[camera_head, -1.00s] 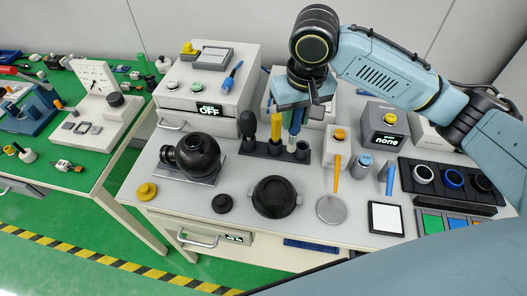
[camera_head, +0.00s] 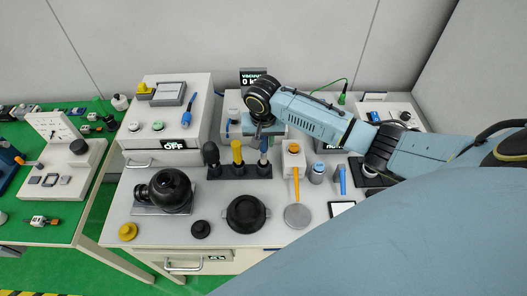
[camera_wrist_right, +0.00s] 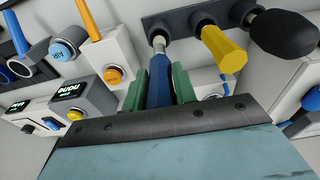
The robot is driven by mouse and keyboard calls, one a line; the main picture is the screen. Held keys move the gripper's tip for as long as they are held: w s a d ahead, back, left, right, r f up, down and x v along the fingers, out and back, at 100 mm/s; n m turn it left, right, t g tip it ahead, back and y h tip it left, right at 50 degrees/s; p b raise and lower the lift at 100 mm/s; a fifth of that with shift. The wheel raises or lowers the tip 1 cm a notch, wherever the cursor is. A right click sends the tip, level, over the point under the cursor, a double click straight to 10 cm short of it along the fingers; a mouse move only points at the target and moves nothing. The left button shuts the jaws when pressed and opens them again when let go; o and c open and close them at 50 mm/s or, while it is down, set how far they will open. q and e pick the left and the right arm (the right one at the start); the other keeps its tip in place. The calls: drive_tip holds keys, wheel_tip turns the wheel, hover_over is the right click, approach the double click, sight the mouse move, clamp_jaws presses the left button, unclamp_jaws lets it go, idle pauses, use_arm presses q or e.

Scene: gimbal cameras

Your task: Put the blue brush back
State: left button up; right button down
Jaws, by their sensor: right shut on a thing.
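The blue brush (camera_head: 264,148) stands upright at the right end of the black rack (camera_head: 239,173). In the right wrist view its blue handle (camera_wrist_right: 159,82) lies between the green fingers, and its metal neck reaches the rack's end slot (camera_wrist_right: 157,24). My right gripper (camera_head: 263,132) is shut on the handle from above. Whether the brush is fully seated I cannot tell. A yellow-handled tool (camera_head: 237,152) and a black-headed tool (camera_head: 211,156) stand in the other slots. My left gripper is not in view.
An orange-handled tool (camera_head: 296,186) and a grey-blue cylinder (camera_head: 317,173) stand close to the right. A white cabinet (camera_head: 170,115) is behind left.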

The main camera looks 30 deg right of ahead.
sight(264, 151)
drive_tip(key=shift+f, duration=2.45)
drive_tip(key=shift+f, duration=0.2)
drive_tip(key=c, duration=1.1)
unclamp_jaws()
drive_tip(key=r, duration=0.4)
drive_tip(key=s+r, duration=0.1)
drive_tip(key=r, duration=0.3)
drive_tip(key=a+r+p, duration=0.1)
drive_tip(key=r, duration=0.3)
drive_tip(key=shift+s+r, duration=0.15)
drive_tip(key=shift+r, duration=0.05)
